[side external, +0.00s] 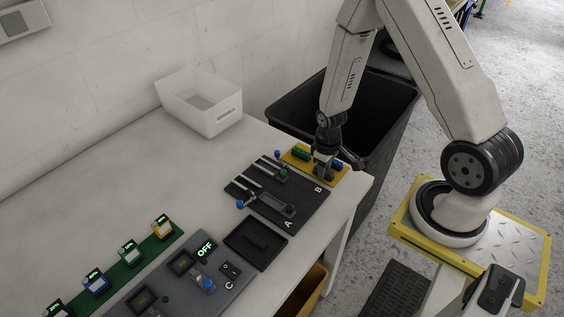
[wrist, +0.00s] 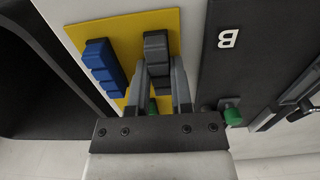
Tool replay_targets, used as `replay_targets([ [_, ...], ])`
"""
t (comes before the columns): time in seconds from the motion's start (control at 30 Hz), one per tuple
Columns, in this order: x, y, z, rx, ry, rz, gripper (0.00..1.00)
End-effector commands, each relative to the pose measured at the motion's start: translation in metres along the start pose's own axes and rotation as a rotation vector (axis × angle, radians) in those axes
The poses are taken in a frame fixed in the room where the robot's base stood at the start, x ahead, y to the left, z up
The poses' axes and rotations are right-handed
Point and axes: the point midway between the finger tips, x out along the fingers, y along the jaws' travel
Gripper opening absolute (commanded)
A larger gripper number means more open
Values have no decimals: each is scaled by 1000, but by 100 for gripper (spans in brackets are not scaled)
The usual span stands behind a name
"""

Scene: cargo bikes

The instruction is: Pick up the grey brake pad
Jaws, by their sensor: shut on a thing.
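The grey brake pad (wrist: 157,47) is a dark grey block between the fingers of my gripper (wrist: 165,75) in the wrist view, over the yellow tray (wrist: 125,30). My gripper is shut on it. In the side view my gripper (side external: 323,168) is down at the yellow tray (side external: 344,168), and the grey pad is hidden or too small to make out. I cannot tell whether the pad still touches the tray. A blue pad (wrist: 104,66) lies beside it on the tray.
A black board (side external: 275,200) marked A and B lies beside the tray, with green and blue knobs. A black bin (side external: 385,110) stands past the table edge. A white box (side external: 200,100) is at the back. A black tray (side external: 245,258) and a panel reading OFF (side external: 206,248) are nearer.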

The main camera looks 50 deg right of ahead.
Motion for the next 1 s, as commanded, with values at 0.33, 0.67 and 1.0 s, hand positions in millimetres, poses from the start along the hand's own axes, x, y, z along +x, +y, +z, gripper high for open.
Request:
replay_targets([
  [0.33, -10, 0, -1, 0, 2, 1, 0],
  [0.67, -21, 0, 0, 0, 0, 0, 0],
  [1.0, -33, 0, 0, 0, 0, 0, 0],
])
